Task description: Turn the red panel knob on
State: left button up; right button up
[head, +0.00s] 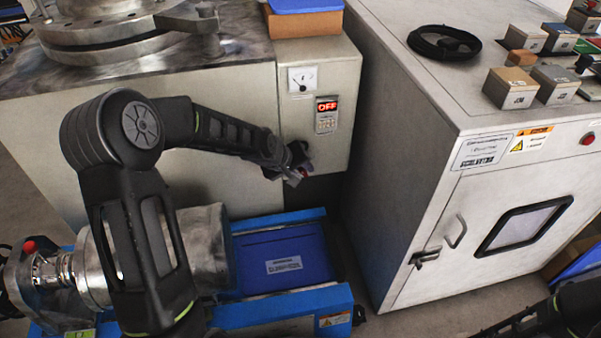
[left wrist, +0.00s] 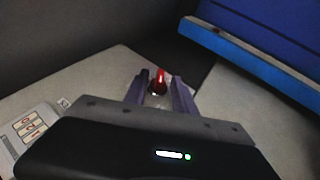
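The red knob (left wrist: 158,82) is on the light grey panel face, between my left gripper's two fingertips in the left wrist view. In the head view it is mostly hidden behind the gripper. My left gripper (head: 296,172) is at the lower part of the control panel (head: 343,75); it also shows in the left wrist view (left wrist: 161,86). Its fingers are apart, one on each side of the knob, with small gaps; contact cannot be made out. The panel's red display (head: 327,107) reads OFF.
A blue frame (head: 290,305) with a metal cylinder (head: 205,245) stands below my left arm. A grey cabinet (head: 430,150) stands close on the right, with a narrow dark gap beside the panel.

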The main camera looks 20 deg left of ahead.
pick_arm(q)
jog(key=shift+c, duration=0.3)
grip_shut()
